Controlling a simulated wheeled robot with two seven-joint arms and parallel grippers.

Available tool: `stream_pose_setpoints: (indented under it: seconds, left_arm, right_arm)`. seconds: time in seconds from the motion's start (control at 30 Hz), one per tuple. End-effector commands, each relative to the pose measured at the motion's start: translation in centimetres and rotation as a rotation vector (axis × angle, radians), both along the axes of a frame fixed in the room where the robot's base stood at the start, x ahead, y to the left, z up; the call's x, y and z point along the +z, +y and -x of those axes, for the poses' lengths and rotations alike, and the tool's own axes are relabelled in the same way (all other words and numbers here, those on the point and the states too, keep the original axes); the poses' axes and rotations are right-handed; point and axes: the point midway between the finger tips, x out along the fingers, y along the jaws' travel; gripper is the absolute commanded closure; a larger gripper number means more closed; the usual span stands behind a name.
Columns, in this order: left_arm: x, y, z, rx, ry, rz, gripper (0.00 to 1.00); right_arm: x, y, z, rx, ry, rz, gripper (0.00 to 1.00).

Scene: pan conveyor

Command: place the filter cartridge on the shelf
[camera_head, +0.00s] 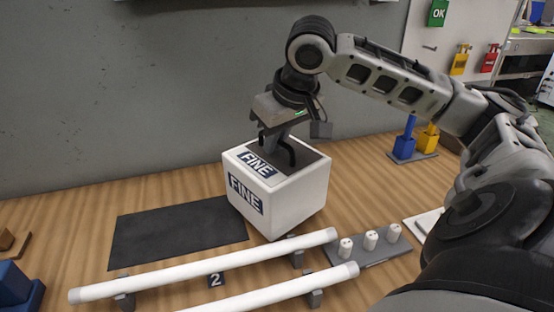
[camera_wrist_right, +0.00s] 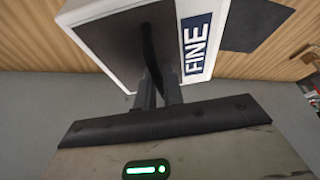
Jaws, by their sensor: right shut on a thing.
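The filter cartridge appears to be the white box (camera_head: 285,205) with FINE labels, a dark top and a black handle (camera_head: 289,152). In the head view it is at the centre, above or on the wooden table; I cannot tell whether its base touches. My right gripper (camera_head: 277,147) is above the box and shut on its handle. In the right wrist view, the gripper (camera_wrist_right: 159,85) reaches the dark top of the box (camera_wrist_right: 222,12), with one FINE label at its right. My left gripper is out of view. No shelf is clearly identifiable.
A dark mat (camera_head: 180,232) lies bare left of the box. Two white tubes (camera_head: 210,266) on supports, marked 2, run across the front. A grey plate (camera_head: 372,252) with three white pegs is at right. Blue (camera_head: 405,142) and yellow (camera_head: 428,138) items stand farther back. A grey wall is behind.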

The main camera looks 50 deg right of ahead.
Motion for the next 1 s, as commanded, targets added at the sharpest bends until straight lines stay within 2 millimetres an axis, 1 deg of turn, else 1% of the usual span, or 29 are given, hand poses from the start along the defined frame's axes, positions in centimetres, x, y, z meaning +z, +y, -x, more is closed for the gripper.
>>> stream_pose_setpoints:
  seconds: [0.2,0.3,0.47,0.7,0.73,0.77,0.8,1.0]
  left_arm:
    - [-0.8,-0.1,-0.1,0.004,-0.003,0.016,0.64]
    - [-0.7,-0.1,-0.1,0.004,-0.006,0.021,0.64]
    - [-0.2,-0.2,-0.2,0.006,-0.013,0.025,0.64]
    - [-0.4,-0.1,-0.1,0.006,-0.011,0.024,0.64]
    - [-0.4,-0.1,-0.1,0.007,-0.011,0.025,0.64]
    - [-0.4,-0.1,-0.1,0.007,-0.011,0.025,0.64]
    - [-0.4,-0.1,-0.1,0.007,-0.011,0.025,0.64]
    - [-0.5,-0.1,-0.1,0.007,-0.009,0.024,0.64]
  right_arm:
    - [-2.8,-0.1,0.0,-0.001,-0.001,0.003,1.0]
    - [-3.6,0.0,0.0,0.0,-0.003,0.001,1.0]
    - [-3.6,0.0,-0.1,0.0,-0.005,0.0,1.0]
    - [-3.9,0.0,0.0,0.0,-0.004,0.0,1.0]
    - [-4.1,0.0,0.0,0.001,0.001,0.0,0.88]
    - [-4.0,0.0,0.0,0.001,0.001,0.0,0.79]
    - [-4.0,0.0,0.0,0.001,0.001,0.0,0.69]
    - [-4.0,0.0,0.0,0.0,0.0,0.0,0.69]
